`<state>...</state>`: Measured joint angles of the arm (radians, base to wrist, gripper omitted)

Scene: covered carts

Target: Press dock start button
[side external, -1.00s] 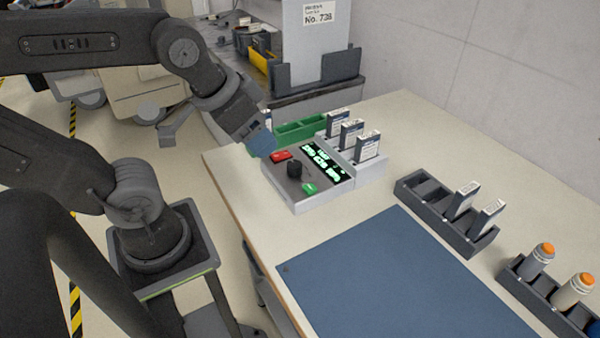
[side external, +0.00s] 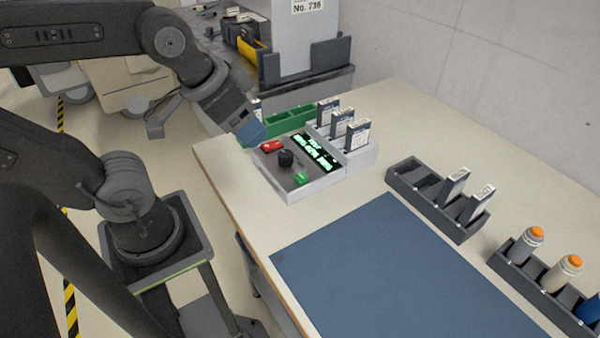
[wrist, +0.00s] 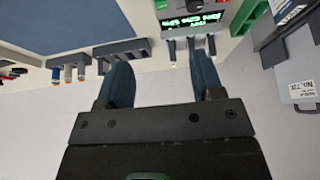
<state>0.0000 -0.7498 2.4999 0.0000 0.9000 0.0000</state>
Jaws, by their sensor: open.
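The grey dock (side external: 318,190) sits on the table, with a green button (side external: 302,179) at its front, a black knob (side external: 286,158), a red button (side external: 271,146) and a lit display with green text (side external: 316,153). Which button is the start one I cannot read. My gripper (side external: 253,133) is beside the dock's far left corner, near the red button; contact cannot be told. In the wrist view my gripper (wrist: 163,80) is open, with two blue fingers apart and nothing between them. The dock (wrist: 168,20) is at the top edge there, its buttons mostly cut off.
Several blue-and-white cartridges (side external: 357,135) stand in slots behind the display. A green tray (side external: 290,120) is behind the dock. A blue mat (side external: 390,270), a dark rack with cartridges (side external: 420,200) and a rack with orange-capped bottles (side external: 515,262) lie nearer. Bare table lies between dock and mat.

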